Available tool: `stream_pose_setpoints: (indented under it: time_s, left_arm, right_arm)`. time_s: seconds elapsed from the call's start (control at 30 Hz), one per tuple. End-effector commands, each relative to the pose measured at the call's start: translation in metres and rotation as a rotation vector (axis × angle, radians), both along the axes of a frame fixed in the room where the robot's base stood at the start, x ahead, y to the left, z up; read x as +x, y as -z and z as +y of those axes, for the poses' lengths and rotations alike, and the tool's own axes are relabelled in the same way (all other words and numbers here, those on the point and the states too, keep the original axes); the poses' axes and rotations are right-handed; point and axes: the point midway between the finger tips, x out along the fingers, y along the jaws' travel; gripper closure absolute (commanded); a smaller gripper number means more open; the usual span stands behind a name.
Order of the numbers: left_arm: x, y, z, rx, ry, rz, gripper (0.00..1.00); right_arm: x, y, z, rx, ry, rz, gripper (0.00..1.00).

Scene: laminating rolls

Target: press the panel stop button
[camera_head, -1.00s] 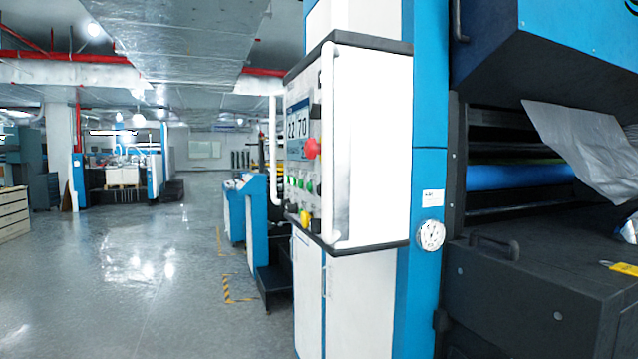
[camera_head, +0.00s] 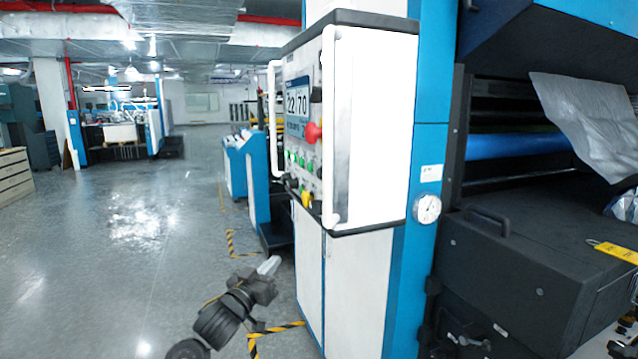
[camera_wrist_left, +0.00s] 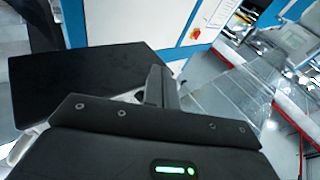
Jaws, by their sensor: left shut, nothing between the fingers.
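The control panel (camera_head: 300,130) is on the side of a white box and is seen at a steep angle. Its red mushroom-shaped stop button (camera_head: 314,132) sticks out to the left, below the display. My left gripper (camera_head: 270,266) is shut and empty. It is low in front of the panel, well below the red button and apart from it. The shut fingers also show in the left wrist view (camera_wrist_left: 157,86). My right gripper is not in view.
Several green buttons (camera_head: 301,161) and a yellow knob (camera_head: 306,199) are below the red one. A white handle bar (camera_head: 331,130) runs along the box's near edge. The large dark machine (camera_head: 540,265) stands at the right. Open floor (camera_head: 130,240) lies at the left.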

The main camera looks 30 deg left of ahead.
Motion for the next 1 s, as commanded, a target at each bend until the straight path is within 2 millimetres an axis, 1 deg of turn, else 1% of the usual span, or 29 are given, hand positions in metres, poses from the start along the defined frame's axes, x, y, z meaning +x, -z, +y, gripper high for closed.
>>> stream_pose_setpoints:
  time_s: [0.03, 0.07, 0.1, 0.17, 0.2, 0.3, 0.4, 0.5, 0.6, 1.0]
  left_arm:
    - [-0.008, -0.04, -0.005, 0.012, 0.014, -0.057, 1.0]
    - [-0.014, -0.06, -0.009, 0.018, 0.023, -0.089, 1.0]
    - [-0.022, -0.085, -0.014, 0.024, 0.035, -0.131, 1.0]
    - [-0.035, -0.12, -0.023, 0.036, 0.055, -0.189, 1.0]
    - [-0.045, -0.14, -0.029, 0.045, 0.067, -0.226, 1.0]
    - [-0.067, -0.184, -0.043, 0.064, 0.097, -0.305, 1.0]
    - [-0.086, -0.213, -0.056, 0.079, 0.122, -0.363, 1.0]
    - [-0.099, -0.231, -0.064, 0.091, 0.139, -0.401, 1.0]
    - [-0.106, -0.24, -0.069, 0.096, 0.149, -0.42, 1.0]
    - [-0.108, -0.241, -0.07, 0.097, 0.151, -0.425, 1.0]
  right_arm:
    - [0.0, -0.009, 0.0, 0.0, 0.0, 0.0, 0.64]
    - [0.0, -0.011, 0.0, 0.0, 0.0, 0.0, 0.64]
    - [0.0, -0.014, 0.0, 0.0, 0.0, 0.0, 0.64]
    - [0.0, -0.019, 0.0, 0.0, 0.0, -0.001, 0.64]
    - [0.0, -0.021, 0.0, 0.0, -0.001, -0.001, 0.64]
    - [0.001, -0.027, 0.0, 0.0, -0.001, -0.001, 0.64]
    - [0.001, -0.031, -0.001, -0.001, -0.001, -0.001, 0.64]
    - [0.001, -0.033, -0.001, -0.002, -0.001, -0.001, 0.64]
    - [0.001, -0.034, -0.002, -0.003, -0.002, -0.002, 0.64]
    - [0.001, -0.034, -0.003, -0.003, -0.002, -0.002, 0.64]
